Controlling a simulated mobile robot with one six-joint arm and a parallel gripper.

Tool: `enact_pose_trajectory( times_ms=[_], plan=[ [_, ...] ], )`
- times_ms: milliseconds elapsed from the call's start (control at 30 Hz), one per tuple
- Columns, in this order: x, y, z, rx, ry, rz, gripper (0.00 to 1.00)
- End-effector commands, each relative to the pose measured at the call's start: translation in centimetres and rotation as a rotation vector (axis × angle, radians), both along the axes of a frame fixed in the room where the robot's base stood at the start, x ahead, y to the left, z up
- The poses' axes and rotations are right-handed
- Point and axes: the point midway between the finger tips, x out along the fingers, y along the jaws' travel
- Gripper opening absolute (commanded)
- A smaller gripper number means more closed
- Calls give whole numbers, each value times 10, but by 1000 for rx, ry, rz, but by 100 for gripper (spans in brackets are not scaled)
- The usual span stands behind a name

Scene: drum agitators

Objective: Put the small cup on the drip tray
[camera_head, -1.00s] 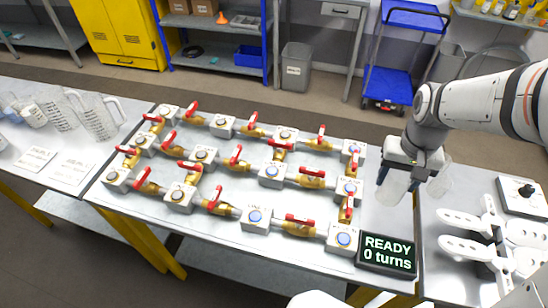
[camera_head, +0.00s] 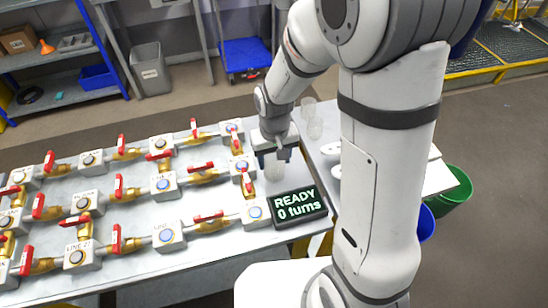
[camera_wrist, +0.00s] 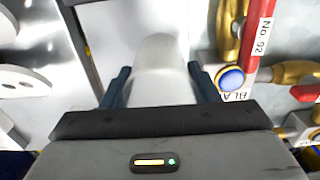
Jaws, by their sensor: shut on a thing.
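My gripper (camera_head: 274,156) is shut on a small translucent cup (camera_head: 275,170) at the right end of the pipework table. In the wrist view, the cup (camera_wrist: 160,62) stands out between the two dark fingers of my gripper (camera_wrist: 159,80). The cup looks roughly upright; whether its base touches the surface below cannot be told. A pale rectangular surface (camera_wrist: 115,25) shows behind the cup in the wrist view. I cannot tell whether it is the drip tray, and I cannot make out a tray in the head view.
A black display (camera_head: 298,206) reading "READY 0 turns" lies just in front of the cup. Brass valves with red handles and a valve block (camera_head: 255,213) stand close on the left. My arm hides much of the right-hand table.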

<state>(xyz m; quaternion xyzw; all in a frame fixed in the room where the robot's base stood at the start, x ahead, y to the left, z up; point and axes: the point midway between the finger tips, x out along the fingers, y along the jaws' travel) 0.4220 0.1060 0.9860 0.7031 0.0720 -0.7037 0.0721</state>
Motion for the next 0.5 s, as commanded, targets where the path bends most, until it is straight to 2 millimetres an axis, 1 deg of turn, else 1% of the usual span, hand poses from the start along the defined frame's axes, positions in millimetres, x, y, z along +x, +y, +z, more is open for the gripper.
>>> enact_pose_trajectory(
  times_ms=[100,333,467,500],
  plan=[
    [0,0,-7,0,0,0,33],
    [0,0,-8,0,-1,-1,33],
    [0,-1,-12,0,-1,-1,33],
    [0,0,-11,0,-1,-1,57]
  ],
)
